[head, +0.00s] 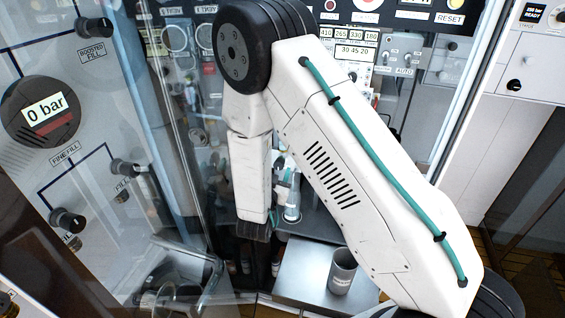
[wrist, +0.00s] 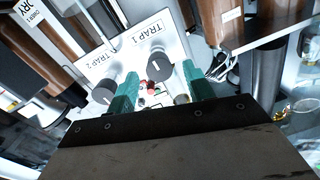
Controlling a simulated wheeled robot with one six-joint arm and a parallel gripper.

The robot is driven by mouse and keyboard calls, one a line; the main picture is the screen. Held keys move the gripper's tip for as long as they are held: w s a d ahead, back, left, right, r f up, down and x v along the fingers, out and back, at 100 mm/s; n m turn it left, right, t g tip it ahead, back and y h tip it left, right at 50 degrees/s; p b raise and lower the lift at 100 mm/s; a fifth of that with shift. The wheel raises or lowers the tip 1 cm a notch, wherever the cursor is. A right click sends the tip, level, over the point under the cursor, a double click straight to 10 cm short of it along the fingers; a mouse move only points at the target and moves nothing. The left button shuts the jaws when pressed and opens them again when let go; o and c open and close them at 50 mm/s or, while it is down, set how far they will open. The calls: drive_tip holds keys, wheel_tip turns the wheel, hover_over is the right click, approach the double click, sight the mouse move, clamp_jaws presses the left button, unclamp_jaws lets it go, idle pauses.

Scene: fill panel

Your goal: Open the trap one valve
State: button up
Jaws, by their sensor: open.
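In the wrist view a white panel carries a "TRAP 1" label (wrist: 149,33) and a "TRAP 2" label (wrist: 100,64). A dark round knob with a pale mark, the trap one valve (wrist: 160,62), sits just below the "TRAP 1" label. A similar trap two knob (wrist: 103,93) lies to its left. My gripper (wrist: 160,73) is open, its two green fingers pointing at the panel. The trap one knob appears between and beyond the fingertips; I cannot tell the gap. In the head view the fingers are not clearly visible and I cannot make out the trap one valve.
Small red fittings (wrist: 151,87) show between the fingers. A metal cup (head: 342,272) stands on a steel box (head: 300,270) at the lower middle.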

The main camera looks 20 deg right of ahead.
drive_tip(key=shift+x, duration=1.05)
drive_tip(key=shift+c, duration=0.3)
drive_tip(key=shift+d, duration=0.1)
drive_tip(key=c, duration=0.9)
drive_tip(key=shift+m, duration=1.5)
drive_tip(key=o, duration=1)
drive_tip(key=shift+c, duration=0.2)
